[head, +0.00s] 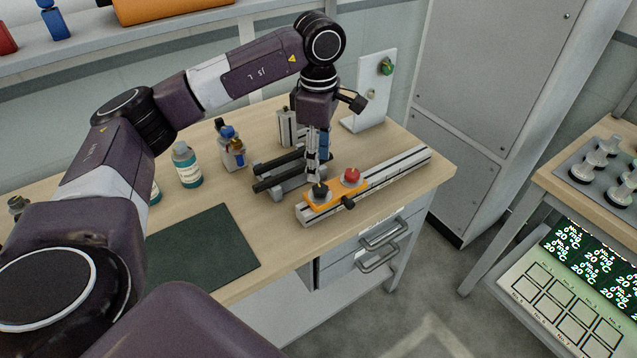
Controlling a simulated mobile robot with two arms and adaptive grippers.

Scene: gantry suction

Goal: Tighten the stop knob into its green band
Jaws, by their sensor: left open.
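An orange carriage (336,193) sits on the near end of a pale slotted rail (395,178) on the bench. A small dark knob (320,190) stands at the carriage's left end, a red ball-shaped knob (351,175) on its right part, and a black knob (348,202) on its front side. Which of these is the stop knob is not marked clearly. No green band can be made out on them at this size. My left gripper (318,174) points straight down, open, just above the dark knob; contact cannot be told. My right gripper is not in view.
Black bars (290,170) on a grey stand lie behind the rail's left end. A white upright panel (374,90) with a green knob (386,66) stands at the back. Bottles (187,165) and a dark green mat (203,250) are left. A grey cabinet (490,90) stands right.

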